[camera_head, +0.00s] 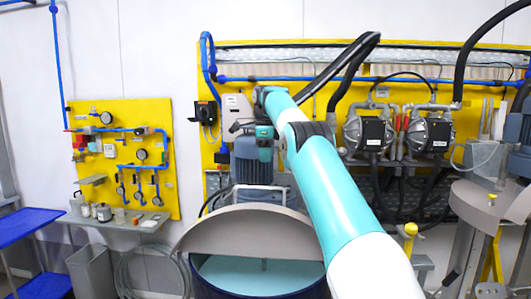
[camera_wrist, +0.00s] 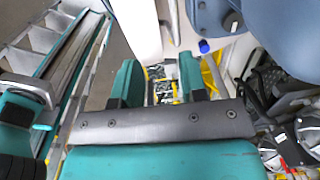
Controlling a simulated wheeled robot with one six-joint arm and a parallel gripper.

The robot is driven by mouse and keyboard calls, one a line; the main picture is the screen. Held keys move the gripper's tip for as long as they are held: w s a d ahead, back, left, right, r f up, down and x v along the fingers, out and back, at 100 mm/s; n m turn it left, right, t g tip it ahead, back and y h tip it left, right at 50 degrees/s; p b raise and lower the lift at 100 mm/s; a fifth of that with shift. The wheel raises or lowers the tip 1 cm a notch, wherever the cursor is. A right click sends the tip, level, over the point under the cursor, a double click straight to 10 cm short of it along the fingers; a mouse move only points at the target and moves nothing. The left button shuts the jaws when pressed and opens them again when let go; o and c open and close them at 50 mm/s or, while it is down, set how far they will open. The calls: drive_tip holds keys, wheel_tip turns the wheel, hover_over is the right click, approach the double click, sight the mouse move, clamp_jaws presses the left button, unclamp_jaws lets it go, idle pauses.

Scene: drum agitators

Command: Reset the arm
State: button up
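My arm (camera_head: 335,190) reaches up and forward from the lower right of the head view, across the drum toward the yellow back panel. Its far end is bent near the blue-grey motor of the agitator (camera_head: 252,165); I cannot tell if they touch. My gripper (camera_wrist: 160,80) shows in the wrist view with two teal fingers apart and nothing between them, so it is open. In the head view its fingers are too small to make out. The blue drum (camera_head: 258,277) with a half-open grey lid (camera_head: 250,228) stands below the arm.
Pumps (camera_head: 369,132) and hoses line the yellow panel (camera_head: 300,60). A smaller yellow panel (camera_head: 165,185) with gauges hangs at left, above a shelf (camera_head: 130,223). A blue cart (camera_head: 28,225) stands far left. A grey vessel (camera_head: 480,205) stands at right.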

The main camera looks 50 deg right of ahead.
idle(0.5)
drive_tip(key=s+a+f+n+y+b, duration=0.15)
drive_tip(key=a+f+n+b, duration=0.35)
drive_tip(key=a, duration=0.5)
drive_tip(key=s+a+f+n+b, duration=0.2)
drive_tip(key=s+a+n, duration=0.1)
drive_tip(key=a+n, duration=0.65)
drive_tip(key=s+a+f+n+b, duration=0.2)
drive_tip(key=a+f+n+b, duration=0.25)
drive_tip(key=a, duration=0.75)
drive_tip(key=s+a+f+n+y+b, duration=0.1)
drive_tip(key=s+a+f+n+b, duration=0.1)
drive_tip(key=s+a+f+n, duration=0.3)
drive_tip(key=s+a+f+n+y+b, duration=0.1)
drive_tip(key=s+a+f+n+b, duration=0.2)
drive_tip(key=s, duration=1)
drive_tip(key=s+a+f+n+y+b, duration=0.1)
drive_tip(key=s+a+f+n+b, duration=0.1)
drive_tip(key=s+a+f+n, duration=0.5)
drive_tip(key=s+f+n, duration=0.1)
drive_tip(key=s, duration=0.1)
drive_tip(key=shift+s+f+n, duration=0.15)
drive_tip(key=shift+s+n, duration=0.15)
drive_tip(key=shift+a, duration=0.2)
